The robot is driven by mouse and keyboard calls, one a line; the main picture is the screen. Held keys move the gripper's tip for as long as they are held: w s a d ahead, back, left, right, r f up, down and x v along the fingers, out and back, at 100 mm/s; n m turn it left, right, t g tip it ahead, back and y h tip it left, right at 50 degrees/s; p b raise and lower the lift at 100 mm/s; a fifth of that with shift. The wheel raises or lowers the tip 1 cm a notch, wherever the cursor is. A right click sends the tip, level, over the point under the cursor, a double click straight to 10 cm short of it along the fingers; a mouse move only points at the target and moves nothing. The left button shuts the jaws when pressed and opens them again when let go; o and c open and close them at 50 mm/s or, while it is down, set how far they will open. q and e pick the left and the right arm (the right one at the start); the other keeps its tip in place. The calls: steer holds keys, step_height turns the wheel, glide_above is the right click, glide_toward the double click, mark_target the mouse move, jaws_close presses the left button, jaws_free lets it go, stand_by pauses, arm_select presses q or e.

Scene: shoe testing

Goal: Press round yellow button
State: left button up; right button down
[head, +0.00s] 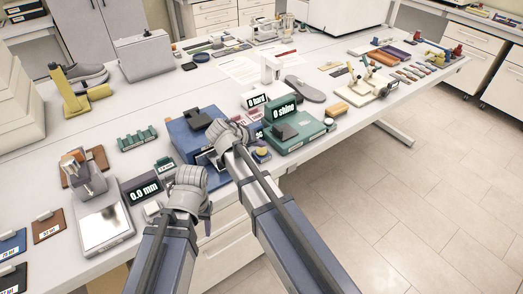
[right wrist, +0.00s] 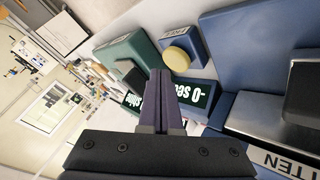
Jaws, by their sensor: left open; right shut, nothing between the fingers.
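The round yellow button (right wrist: 176,59) sits on a small blue box (right wrist: 187,45) in the right wrist view, with a label beside it. In the head view the button (head: 262,152) shows small, just right of my right gripper (head: 210,157). My right gripper is shut and empty. In the right wrist view its fingertips (right wrist: 160,76) appear just below and left of the button; I cannot tell how high they are above it. My left gripper (head: 187,192) is further left, over the table's front edge; its fingers are mostly hidden.
A green device (head: 296,132) with a "0 shine" display stands right of the button. A blue machine (head: 197,130) stands behind my right gripper. A scale with a "0.0 mm" display (head: 142,191) is left of my left gripper. A grey shoe sole (head: 305,90) lies further back.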

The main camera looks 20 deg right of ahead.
mark_target(260, 152)
steer(key=shift+f, duration=0.1)
steer(key=shift+f+b, duration=0.3)
steer(key=shift+b, duration=0.1)
steer(key=shift+f+b, duration=0.45)
stand_by(0.6)
steer(key=shift+r, duration=0.15)
steer(key=shift+r+p, duration=0.75)
steer(key=shift+p, duration=0.15)
step_height(260, 152, up, 5)
steer(key=p, duration=0.5)
